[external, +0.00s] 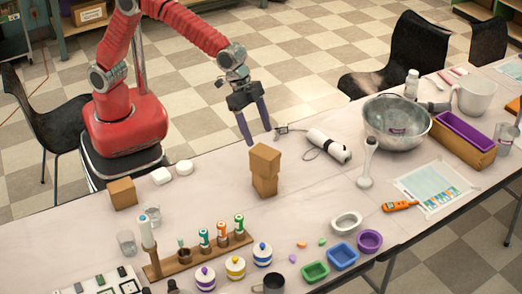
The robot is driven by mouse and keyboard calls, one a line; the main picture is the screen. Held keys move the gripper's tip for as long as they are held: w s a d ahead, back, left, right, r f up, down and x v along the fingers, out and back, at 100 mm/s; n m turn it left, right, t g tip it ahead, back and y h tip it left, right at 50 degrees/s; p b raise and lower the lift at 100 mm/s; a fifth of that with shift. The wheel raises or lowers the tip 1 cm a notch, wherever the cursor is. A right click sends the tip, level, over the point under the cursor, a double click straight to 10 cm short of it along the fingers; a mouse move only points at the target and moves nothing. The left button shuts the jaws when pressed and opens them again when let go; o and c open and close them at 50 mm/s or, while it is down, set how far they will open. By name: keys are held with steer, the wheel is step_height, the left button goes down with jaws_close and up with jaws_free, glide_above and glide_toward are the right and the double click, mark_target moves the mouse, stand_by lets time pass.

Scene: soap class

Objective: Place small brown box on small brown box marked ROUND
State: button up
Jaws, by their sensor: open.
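Two small brown boxes stand stacked near the middle of the table: the upper brown box (265,159) rests on the lower brown box (264,186), turned slightly against it. Another small brown box (122,193) stands alone on the table at the left, in front of my base. I cannot read the word ROUND on any of them. My gripper (257,139) is open and empty, pointing down above and slightly behind the stack. Its fingertips appear clear of the upper box, though the exact gap is hard to tell.
Two white soap-like pieces (162,175) lie right of the lone box. A wooden rack (198,256) with bottles stands in front. Small coloured trays (343,257) sit at front right. Table around the stack is mostly clear.

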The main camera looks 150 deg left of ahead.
steer(key=shift+d, duration=0.1)
stand_by(0.7)
steer(key=s+d+r+m, duration=0.1)
steer(key=s+d+r, duration=0.5)
steer(key=d, duration=0.4)
steer(key=s+d+r+m, duration=0.1)
steer(key=s+d+r, duration=0.45)
steer(key=d, duration=0.55)
steer(key=s+d+m+h, duration=0.1)
steer(key=s+d, duration=0.5)
steer(key=s, duration=0.3)
steer(key=s+d+f+m+t, duration=0.1)
steer(key=s+d, duration=0.5)
steer(key=s, duration=0.3)
steer(key=shift+s+d+f+m+t+h, duration=0.3)
steer(key=shift+s+h, duration=0.1)
steer(key=shift+o, duration=0.5)
